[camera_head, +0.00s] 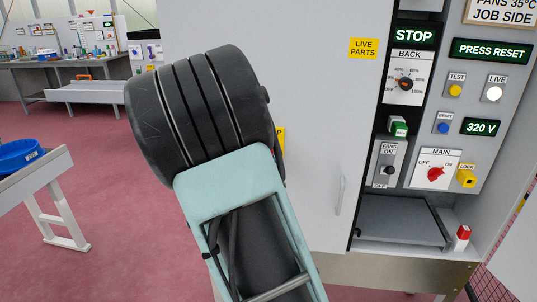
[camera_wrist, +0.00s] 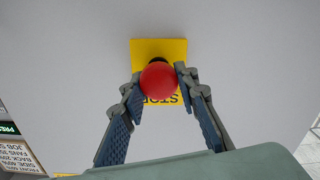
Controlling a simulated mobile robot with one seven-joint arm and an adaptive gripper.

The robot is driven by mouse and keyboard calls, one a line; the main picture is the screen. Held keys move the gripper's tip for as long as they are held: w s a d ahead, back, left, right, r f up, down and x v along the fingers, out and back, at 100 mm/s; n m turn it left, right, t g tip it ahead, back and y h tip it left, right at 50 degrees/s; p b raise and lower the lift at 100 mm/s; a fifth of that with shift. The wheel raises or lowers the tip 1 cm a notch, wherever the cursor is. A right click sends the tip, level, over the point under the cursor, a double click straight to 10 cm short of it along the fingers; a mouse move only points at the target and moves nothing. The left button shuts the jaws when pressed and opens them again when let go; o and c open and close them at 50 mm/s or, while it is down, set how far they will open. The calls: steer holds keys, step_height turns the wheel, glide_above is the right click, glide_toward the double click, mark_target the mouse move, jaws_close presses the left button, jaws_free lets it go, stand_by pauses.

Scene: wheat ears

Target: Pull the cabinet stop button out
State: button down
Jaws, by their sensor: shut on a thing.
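The red stop button (camera_wrist: 159,79) is a round knob on a yellow plate (camera_wrist: 143,47) with black lettering, fixed to the grey cabinet face (camera_wrist: 80,60). In the wrist view my gripper (camera_wrist: 158,76) has one finger on each side of the knob and is shut on it. In the head view my arm hides the button and my gripper. Only a sliver of a yellow plate (camera_head: 281,137) shows beside the arm.
The cabinet's panel to the right holds a red MAIN switch (camera_head: 435,174), a green button (camera_head: 398,126), a PRESS RESET display (camera_head: 491,51) and other controls. A door handle (camera_head: 340,195) stands out below. A table with a blue bowl (camera_head: 20,155) is at the left.

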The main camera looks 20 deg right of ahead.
steer(key=c, duration=1.5)
jaws_free()
steer(key=shift+o, duration=0.2)
steer(key=v, duration=0.7)
steer(key=shift+s, duration=0.2)
steer(key=shift+a, duration=0.1)
